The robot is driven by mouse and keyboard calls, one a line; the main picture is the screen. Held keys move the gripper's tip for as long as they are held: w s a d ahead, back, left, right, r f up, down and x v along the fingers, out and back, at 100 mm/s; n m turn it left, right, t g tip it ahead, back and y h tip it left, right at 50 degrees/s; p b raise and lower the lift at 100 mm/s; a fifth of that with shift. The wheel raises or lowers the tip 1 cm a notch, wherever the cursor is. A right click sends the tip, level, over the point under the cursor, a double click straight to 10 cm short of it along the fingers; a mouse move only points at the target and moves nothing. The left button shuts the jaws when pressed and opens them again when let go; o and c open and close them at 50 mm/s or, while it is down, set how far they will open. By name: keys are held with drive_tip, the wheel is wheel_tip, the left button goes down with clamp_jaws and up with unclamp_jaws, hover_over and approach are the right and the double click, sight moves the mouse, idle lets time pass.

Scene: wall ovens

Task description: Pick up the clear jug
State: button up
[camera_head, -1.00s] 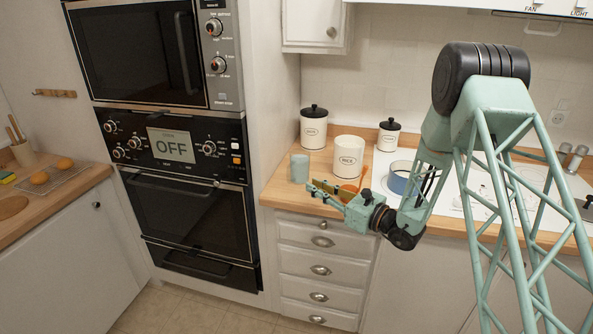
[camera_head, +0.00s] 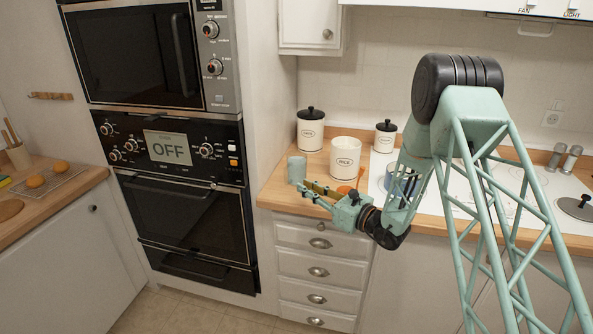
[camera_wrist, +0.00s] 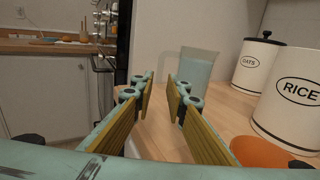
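The clear jug (camera_head: 297,168) stands upright on the wooden counter, near its left end beside the oven cabinet. In the wrist view the pale, see-through jug (camera_wrist: 190,65) is just beyond my fingertips, a little right of the middle of the gap. My gripper (camera_head: 308,188) is low over the counter's front edge, pointing left towards the jug. In the wrist view my gripper (camera_wrist: 160,90) is open, with nothing between its yellowish pads. The jug's lower part is partly hidden behind the right finger.
A white RICE canister (camera_head: 345,157) stands right of the jug, with a lidded OATS canister (camera_wrist: 255,65) behind. An orange object (camera_wrist: 262,153) lies close to my right finger. A blue-grey pot (camera_head: 402,180) is partly hidden behind my arm. The oven cabinet (camera_head: 268,100) bounds the left.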

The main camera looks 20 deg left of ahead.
sight(286, 183)
drive_tip(key=shift+x, duration=2.75)
drive_tip(key=shift+b+x, duration=0.75)
drive_tip(key=shift+x, duration=1.8)
drive_tip(key=shift+f, duration=0.2)
clamp_jaws()
drive_tip(key=shift+r, duration=0.25)
